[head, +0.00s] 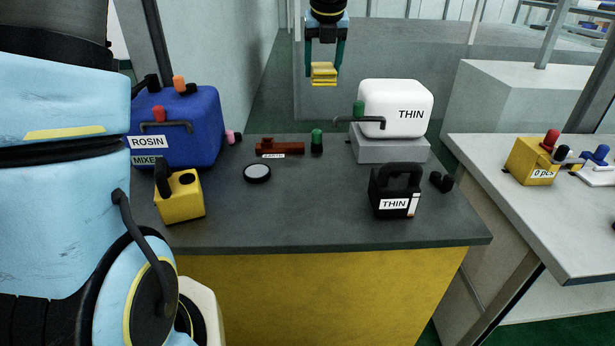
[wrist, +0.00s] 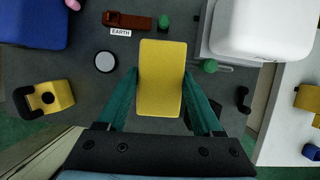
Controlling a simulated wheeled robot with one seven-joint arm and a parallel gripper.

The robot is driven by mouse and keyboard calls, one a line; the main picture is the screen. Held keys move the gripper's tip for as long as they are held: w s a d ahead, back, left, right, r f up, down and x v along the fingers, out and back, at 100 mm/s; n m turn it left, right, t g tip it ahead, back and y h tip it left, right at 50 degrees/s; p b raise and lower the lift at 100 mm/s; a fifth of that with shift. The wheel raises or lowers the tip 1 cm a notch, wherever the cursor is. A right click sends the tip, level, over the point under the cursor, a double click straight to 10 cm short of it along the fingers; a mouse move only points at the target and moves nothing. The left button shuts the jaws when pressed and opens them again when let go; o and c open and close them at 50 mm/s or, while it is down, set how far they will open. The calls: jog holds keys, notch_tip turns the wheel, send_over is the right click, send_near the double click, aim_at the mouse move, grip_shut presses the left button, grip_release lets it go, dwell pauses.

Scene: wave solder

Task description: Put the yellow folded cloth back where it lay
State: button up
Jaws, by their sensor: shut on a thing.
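The yellow folded cloth (head: 324,74) is held between the green fingers of my gripper (head: 324,66), high above the back part of the dark bench in the head view. In the wrist view the cloth (wrist: 162,78) is a flat yellow rectangle with a finger on each side. My gripper (wrist: 161,95) is shut on it. The cloth is apart from everything on the bench. The dark bench top (head: 300,215) has bare grey surface in its middle and front.
A blue ROSIN container (head: 205,112) and yellow can (head: 180,200) stand left. A white THIN container (head: 400,95) on a grey block and a black THIN can (head: 385,190) stand right. A brown EARTH clamp (head: 280,147), green-capped item (head: 317,142) and round disc (head: 257,173) lie between.

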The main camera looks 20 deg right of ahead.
jog(key=shift+r, duration=0.15)
jog(key=shift+f, duration=0.4)
notch_tip(320, 180, down, 27)
jog(key=shift+r+b, duration=0.1)
jog(key=shift+b, duration=0.55)
jog(key=shift+f, duration=0.2)
